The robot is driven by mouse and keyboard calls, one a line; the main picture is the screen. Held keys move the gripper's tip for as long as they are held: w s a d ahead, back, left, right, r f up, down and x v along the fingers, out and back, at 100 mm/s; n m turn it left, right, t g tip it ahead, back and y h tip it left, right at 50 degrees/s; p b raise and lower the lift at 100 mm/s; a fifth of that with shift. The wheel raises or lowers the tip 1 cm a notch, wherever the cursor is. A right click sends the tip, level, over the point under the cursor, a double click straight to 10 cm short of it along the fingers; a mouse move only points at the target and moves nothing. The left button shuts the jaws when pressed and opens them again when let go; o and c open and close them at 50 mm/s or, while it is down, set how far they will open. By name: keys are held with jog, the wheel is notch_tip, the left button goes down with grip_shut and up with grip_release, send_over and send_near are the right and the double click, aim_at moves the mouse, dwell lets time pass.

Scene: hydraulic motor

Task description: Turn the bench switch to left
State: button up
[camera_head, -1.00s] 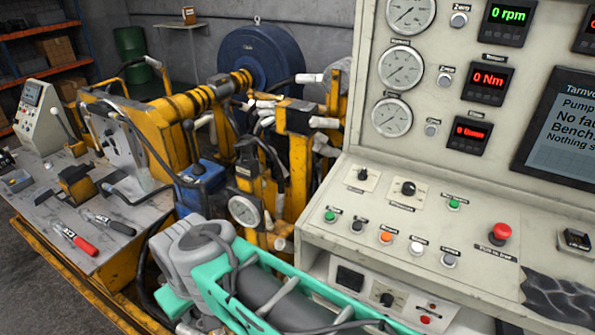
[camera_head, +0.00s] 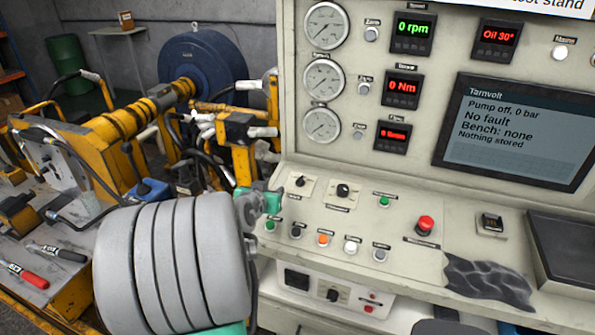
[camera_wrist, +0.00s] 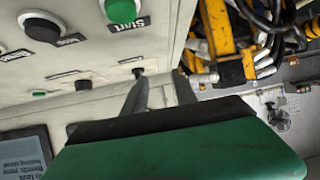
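Two black rotary knobs sit on the sloped desk of the control panel: a left knob (camera_head: 300,181) and a larger right knob (camera_head: 343,190). Their labels are too small to read, so I cannot tell which is the bench switch. The screen (camera_head: 520,130) reads "Bench: none". My gripper (camera_head: 279,196) is just left of the left knob, partly hidden behind my grey arm link. In the wrist view my gripper (camera_wrist: 160,78) has its two grey fingers apart with nothing between them. The left knob (camera_wrist: 138,71) shows by the tip of the left finger; contact is unclear.
A row of push buttons with a green start button (camera_head: 270,226) lies below the knobs. A red emergency button (camera_head: 425,224) is to the right. A yellow rig (camera_head: 160,115) with hoses and a blue motor (camera_head: 203,65) stands at the left.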

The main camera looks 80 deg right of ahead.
jog(key=m+g, duration=0.1)
send_near(299, 179)
jog(key=shift+s+d+f+h, duration=0.15)
jog(key=shift+d+f+h, duration=0.25)
jog(key=shift+d+f, duration=0.35)
jog(key=p+x, duration=0.2)
jog(key=x, duration=0.5)
jog(key=shift+d, duration=0.25)
grip_shut()
